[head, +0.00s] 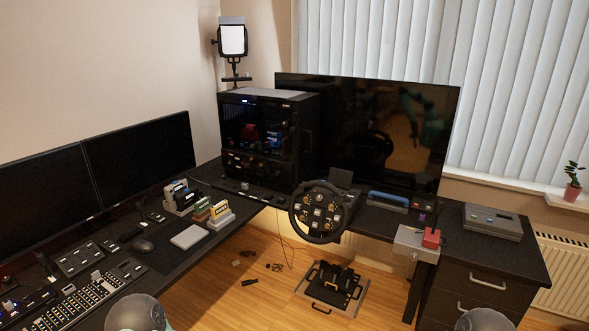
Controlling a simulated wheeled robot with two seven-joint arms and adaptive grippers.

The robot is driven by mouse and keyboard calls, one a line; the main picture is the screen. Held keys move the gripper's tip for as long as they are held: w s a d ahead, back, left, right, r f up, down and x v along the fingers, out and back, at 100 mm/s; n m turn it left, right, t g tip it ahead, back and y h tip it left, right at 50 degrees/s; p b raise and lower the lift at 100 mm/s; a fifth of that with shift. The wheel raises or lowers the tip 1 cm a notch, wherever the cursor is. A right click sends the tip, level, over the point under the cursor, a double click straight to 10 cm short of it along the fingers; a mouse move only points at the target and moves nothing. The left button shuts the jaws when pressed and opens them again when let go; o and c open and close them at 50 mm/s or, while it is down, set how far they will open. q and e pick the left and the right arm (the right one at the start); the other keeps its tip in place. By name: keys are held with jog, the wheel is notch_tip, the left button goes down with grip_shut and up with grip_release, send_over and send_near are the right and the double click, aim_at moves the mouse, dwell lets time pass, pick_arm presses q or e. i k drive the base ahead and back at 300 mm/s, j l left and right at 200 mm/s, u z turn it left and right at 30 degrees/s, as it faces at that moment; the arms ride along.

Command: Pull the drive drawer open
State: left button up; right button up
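I cannot tell for sure which thing is the drive drawer. A black computer tower (262,140) with a glass side stands on the desk corner. A black desk cabinet (478,290) at the right has drawers with pale handles (487,283), and the drawers that show look closed. A grey box-like unit (408,240) with a red block (431,238) juts out at the desk's front edge, right of the steering wheel. Rounded grey parts of my arms show at the bottom edge, left and right. Neither of my grippers is in view.
The steering wheel (320,211) stands at the desk edge, with pedals (334,287) on the floor below. Two monitors (140,160) and a keyboard (88,300) are at the left. A large screen (370,135) stands behind. A grey case (493,221) lies on the right desk.

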aim_at(277, 171)
jog(key=i+l+u, duration=0.35)
jog(key=l, duration=0.35)
jog(key=i+l+u, duration=0.15)
jog(key=l, duration=0.25)
jog(key=i+l+u, duration=0.15)
jog(key=l, duration=0.25)
jog(key=i+j+u, duration=0.2)
jog(key=i+u, duration=0.15)
jog(key=i, duration=0.45)
jog(key=i+u, duration=0.4)
jog(key=i, duration=0.4)
